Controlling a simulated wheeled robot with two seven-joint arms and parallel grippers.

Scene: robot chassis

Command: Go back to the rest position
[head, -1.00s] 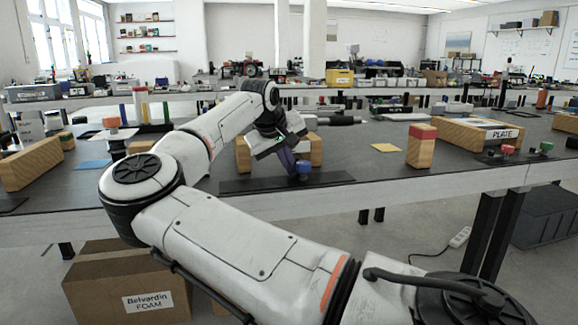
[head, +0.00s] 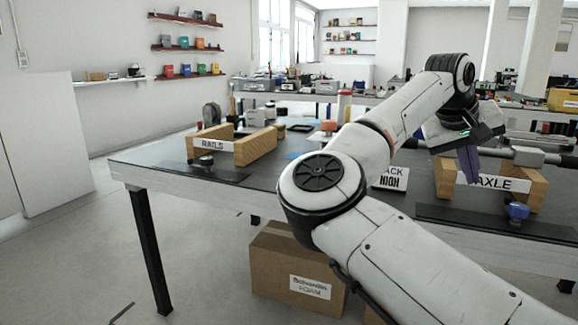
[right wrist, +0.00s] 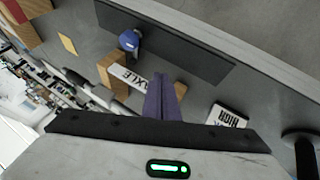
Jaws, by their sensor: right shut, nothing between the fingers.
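My right gripper (head: 468,166) has purple fingers that point down over the table, beside the wooden blocks of the AXLE stand. In the right wrist view the fingers (right wrist: 166,98) are closed together with nothing between them. My right arm is stretched out across the head view and hides part of the table. My left gripper is in neither view.
The AXLE sign (head: 497,184) and a blue knob (head: 517,211) on a dark strip are near the gripper. A JACK HIGH sign (head: 391,178) stands left of them. The RAILS block (head: 210,145) is farther left. A cardboard box (head: 292,275) is on the floor below.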

